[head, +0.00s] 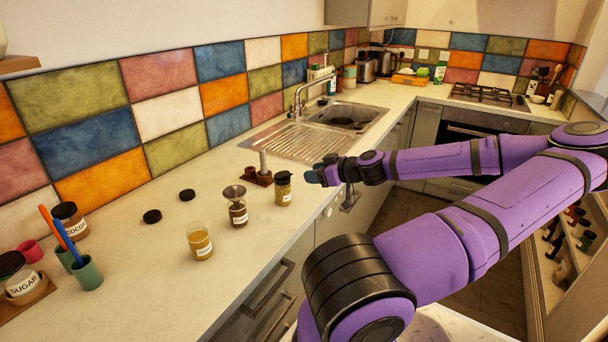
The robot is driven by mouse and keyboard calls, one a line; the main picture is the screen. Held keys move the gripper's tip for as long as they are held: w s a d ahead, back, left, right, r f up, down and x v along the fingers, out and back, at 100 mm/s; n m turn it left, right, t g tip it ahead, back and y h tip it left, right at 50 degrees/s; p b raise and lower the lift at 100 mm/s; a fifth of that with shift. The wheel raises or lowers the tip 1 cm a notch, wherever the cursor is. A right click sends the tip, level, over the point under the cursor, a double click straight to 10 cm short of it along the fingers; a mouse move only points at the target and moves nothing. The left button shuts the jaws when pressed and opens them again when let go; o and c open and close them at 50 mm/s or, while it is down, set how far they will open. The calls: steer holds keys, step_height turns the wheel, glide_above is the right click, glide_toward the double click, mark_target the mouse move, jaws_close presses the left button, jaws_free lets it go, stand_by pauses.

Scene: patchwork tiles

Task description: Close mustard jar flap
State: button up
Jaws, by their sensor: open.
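A jar with a funnel (237,204) and an open jar of yellowish contents (200,241) stand to the left. Black lids (152,216) lie behind them. A grey upright holder (263,170) stands just behind the mustard jar. The sink (345,115) is farther back.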

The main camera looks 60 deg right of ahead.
steer(key=shift+v, duration=1.5)
steer(key=shift+c, duration=0.4)
steer(key=c, duration=0.7)
steer(key=g, duration=0.1)
steer(key=w+d+r+g, duration=0.1)
steer(key=g, duration=0.1)
steer(key=shift+w+r, duration=0.25)
steer(key=shift+r, duration=0.05)
jaws_close()
steer(key=w+a+r+g, duration=0.1)
steer(key=w+r+g, duration=0.35)
steer(key=r, duration=0.35)
glide_above(288, 174)
steer(key=shift+h, duration=0.3)
steer(key=f, duration=0.4)
steer(key=s+f, duration=0.1)
steer(key=f, duration=0.2)
steer(key=shift+a, duration=0.1)
steer(key=f, duration=0.3)
steer(key=shift+s, duration=0.25)
steer(key=shift+s+f, duration=0.1)
steer(key=shift+f, duration=0.5)
